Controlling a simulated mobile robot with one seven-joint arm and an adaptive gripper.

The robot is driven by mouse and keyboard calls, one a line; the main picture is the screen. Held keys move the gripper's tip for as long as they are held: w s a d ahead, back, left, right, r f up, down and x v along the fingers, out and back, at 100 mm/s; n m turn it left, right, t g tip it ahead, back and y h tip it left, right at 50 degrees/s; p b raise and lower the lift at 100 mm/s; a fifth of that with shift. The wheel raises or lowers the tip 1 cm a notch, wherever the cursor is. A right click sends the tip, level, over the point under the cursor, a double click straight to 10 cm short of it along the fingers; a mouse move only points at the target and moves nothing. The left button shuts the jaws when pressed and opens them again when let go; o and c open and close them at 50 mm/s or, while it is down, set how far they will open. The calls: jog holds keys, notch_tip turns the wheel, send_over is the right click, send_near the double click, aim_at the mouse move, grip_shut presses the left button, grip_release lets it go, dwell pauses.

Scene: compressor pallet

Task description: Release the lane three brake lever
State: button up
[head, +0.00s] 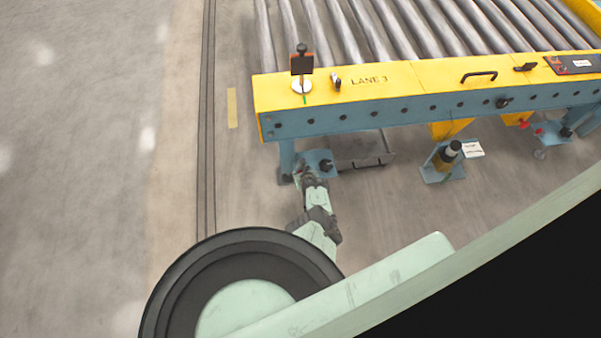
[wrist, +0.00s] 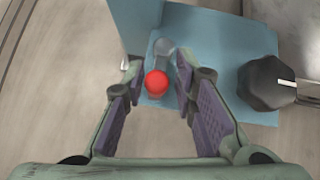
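A red ball knob (wrist: 156,84) on a short grey stem (wrist: 165,50) shows in the wrist view, beside a blue foot plate (wrist: 225,55). My gripper (wrist: 158,82) is open, with its fingers to either side of the knob and no visible contact. In the head view my gripper (head: 303,172) is low by the conveyor's near left leg, and the knob is hidden there. On the yellow rail marked LANE 3 (head: 369,80) stands an upright lever with a black top (head: 302,48) over a white disc (head: 302,86). I cannot tell which is the brake lever.
A grey tray (head: 365,151) lies under the conveyor. Rollers (head: 350,28) fill the conveyor top. The floor at left (head: 90,180) is clear.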

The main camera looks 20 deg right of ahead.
jog(key=shift+a+m, duration=0.25)
jog(key=shift+m, duration=0.15)
